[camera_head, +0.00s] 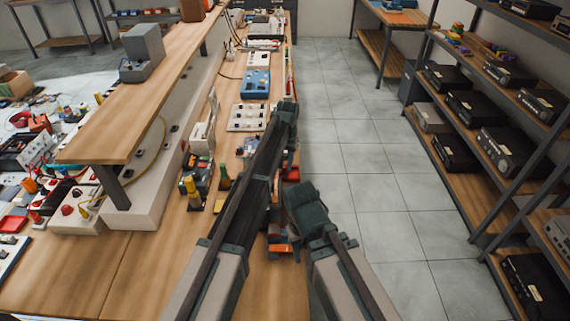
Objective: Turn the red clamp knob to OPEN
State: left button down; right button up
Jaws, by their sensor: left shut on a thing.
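My left gripper (278,231) is small and dark at the bench's right edge, partly covered by my own arm links. It is shut at an orange-red part (280,248), which looks like the red clamp knob. The knob's angle and any OPEN mark are too small to read. My right arm comes in from the lower right and folds beside the bench edge; its gripper cannot be made out.
The wooden bench (140,268) holds a blue box (256,83), a white switch panel (247,117) and small yellow and green-topped parts left of my arm. A raised shelf (150,105) stands left. Tiled floor (385,190) is clear right, before a rack of black hifi units (500,150).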

aim_at(286, 166)
pick_arm(q)
jog(key=n, duration=0.6)
jog(key=shift+n, duration=0.3)
dwell(0.4)
jog(key=c, duration=0.6)
grip_release()
jog(key=shift+c, duration=0.2)
notch_tip(286, 166, up, 14)
jog(key=p, duration=1.3)
jog(key=shift+d+p, duration=0.25)
jog(key=shift+p, duration=0.15)
jog(key=shift+w+f, duration=0.1)
jog(key=shift+f, duration=0.05)
